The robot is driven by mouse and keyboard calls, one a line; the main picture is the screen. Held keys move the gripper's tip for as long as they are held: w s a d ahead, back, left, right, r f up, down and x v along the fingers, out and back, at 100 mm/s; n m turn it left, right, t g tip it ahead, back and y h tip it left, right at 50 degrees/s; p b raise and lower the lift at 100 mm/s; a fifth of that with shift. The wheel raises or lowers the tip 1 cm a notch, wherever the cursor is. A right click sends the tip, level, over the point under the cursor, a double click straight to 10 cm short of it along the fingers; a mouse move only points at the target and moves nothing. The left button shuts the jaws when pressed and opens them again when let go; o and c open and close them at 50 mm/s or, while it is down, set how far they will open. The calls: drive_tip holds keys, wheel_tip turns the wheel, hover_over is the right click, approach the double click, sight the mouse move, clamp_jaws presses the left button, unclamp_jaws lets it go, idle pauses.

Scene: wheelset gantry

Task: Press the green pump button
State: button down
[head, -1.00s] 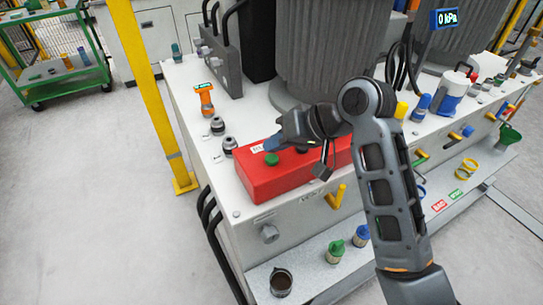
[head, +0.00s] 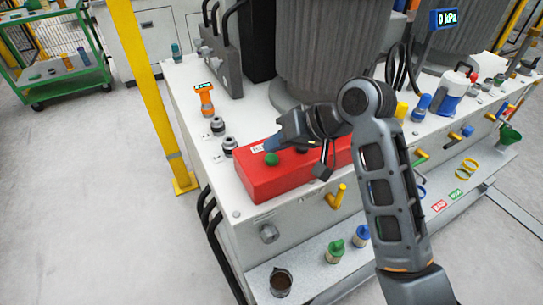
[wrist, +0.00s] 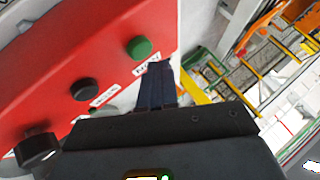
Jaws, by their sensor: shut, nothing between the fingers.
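The green pump button (head: 271,159) stands on the left end of the red control box (head: 262,187), on the white bench top. In the wrist view the green button (wrist: 139,47) is at upper centre, with a white label beside it. My gripper (head: 270,145) is shut and empty, just behind and beside the green button in the head view. In the wrist view its dark fingertips (wrist: 158,68) are close below and right of the button. I cannot tell the exact height of the tips above the box.
Two black knobs (wrist: 84,89) (wrist: 37,149) stand along the same red box. An orange gauge (head: 206,100) and black fittings (head: 229,146) are left of it. A yellow valve handle (head: 337,196) sticks out in front. A display (head: 446,18) reads 0 kPa.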

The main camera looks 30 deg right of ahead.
sight(276, 159)
drive_tip(key=shift+f, duration=0.2)
drive_tip(key=shift+f, duration=0.2)
drive_tip(key=shift+f, duration=0.5)
idle(0.8)
drive_tip(key=shift+r, duration=0.1)
drive_tip(key=shift+r+p, duration=0.85)
drive_tip(key=shift+p, duration=0.3)
wheel_tip(276, 159, up, 5)
drive_tip(key=p, duration=0.5)
idle(0.5)
